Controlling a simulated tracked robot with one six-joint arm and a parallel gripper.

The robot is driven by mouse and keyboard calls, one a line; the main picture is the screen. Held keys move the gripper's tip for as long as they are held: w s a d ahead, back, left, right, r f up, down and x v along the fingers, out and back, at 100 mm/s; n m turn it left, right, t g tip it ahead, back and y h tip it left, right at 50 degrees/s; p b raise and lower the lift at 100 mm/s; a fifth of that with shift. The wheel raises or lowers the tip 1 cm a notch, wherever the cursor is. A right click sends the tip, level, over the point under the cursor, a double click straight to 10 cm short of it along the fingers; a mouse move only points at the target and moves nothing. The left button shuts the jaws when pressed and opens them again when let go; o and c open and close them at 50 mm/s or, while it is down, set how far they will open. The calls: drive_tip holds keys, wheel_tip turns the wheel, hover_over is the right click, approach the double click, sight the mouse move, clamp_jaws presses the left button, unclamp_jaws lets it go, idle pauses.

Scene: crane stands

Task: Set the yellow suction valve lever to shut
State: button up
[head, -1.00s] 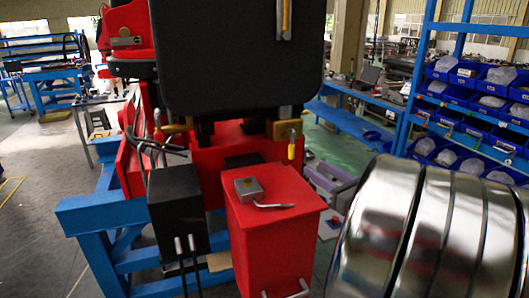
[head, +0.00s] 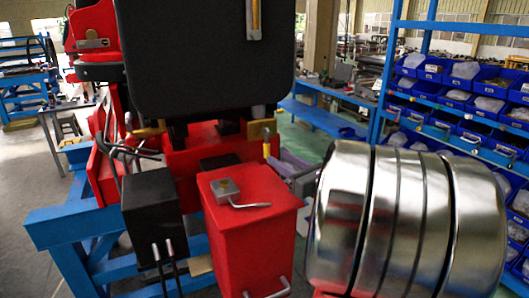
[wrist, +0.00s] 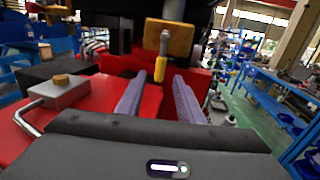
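The yellow suction valve lever (head: 266,148) hangs downward from a brass-coloured block (head: 262,130) at the back right of the red machine. In the wrist view the lever (wrist: 160,66) points down on a short metal stem below the block (wrist: 168,38). My gripper (wrist: 160,78) is open, with one purple-grey finger on each side of the lever's lower end in the picture. The lever seems to be just beyond or between the fingertips; I cannot tell the exact depth. No contact shows. In the head view the purplish gripper (head: 290,167) is just right of and below the lever.
A red box (head: 250,220) carries a grey block with a bent metal handle (head: 228,190), close to my gripper's left side in the wrist view. A black seat-like panel (head: 205,60) stands above. Blue shelving with bins (head: 470,100) is farther right.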

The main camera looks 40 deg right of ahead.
sight(266, 149)
drive_tip(key=w, duration=0.8)
drive_tip(key=shift+d, duration=0.35)
clamp_jaws()
